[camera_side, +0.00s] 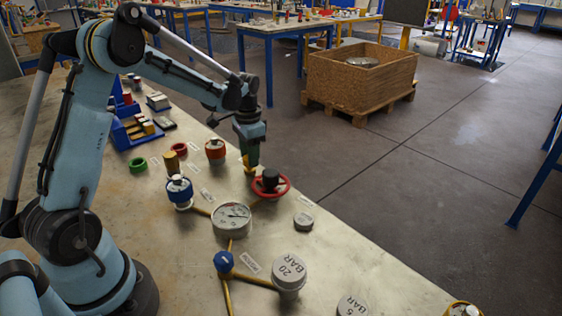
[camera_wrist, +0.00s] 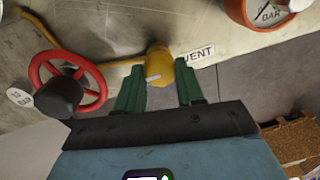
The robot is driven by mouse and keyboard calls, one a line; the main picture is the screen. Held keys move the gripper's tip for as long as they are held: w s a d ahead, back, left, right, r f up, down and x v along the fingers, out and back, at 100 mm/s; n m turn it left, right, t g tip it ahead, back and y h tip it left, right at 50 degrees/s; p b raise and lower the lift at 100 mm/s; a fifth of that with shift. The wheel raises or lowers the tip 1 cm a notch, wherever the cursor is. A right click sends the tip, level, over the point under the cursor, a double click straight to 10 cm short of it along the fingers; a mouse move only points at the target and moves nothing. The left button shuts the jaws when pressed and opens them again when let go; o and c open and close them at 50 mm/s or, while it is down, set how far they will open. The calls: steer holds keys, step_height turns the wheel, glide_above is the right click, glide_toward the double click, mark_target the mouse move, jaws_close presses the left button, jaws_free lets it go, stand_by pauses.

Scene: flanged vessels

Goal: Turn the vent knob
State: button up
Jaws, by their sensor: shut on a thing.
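The vent knob (camera_wrist: 159,71) is yellow with a pale pointer mark. It sits at the end of a yellow pipe, beside a label reading VENT (camera_wrist: 198,54). My gripper (camera_wrist: 160,88) has its green fingers on both sides of the knob and is shut on it. In the side view my gripper (camera_side: 249,163) points down at the bench's far edge, and it mostly hides the knob (camera_side: 245,160) there.
A red handwheel (camera_side: 270,186) with a black hub stands close beside my gripper. An orange-rimmed gauge (camera_side: 215,151) stands on its other side. The bench edge drops off just beyond.

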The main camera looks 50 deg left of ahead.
steer(key=o, duration=1)
steer(key=shift+o, duration=0.2)
step_height(320, 180, up, 12)
steer(key=shift+d, duration=0.3)
steer(key=shift+s+r, duration=0.1)
steer(key=s+d+f+n+t, duration=0.1)
steer(key=s+d+n+t, duration=0.1)
steer(key=s+d+t, duration=0.5)
steer(key=shift+s+d+f+h, duration=0.35)
steer(key=shift+s+d, duration=2.95)
steer(key=shift+d, duration=1.05)
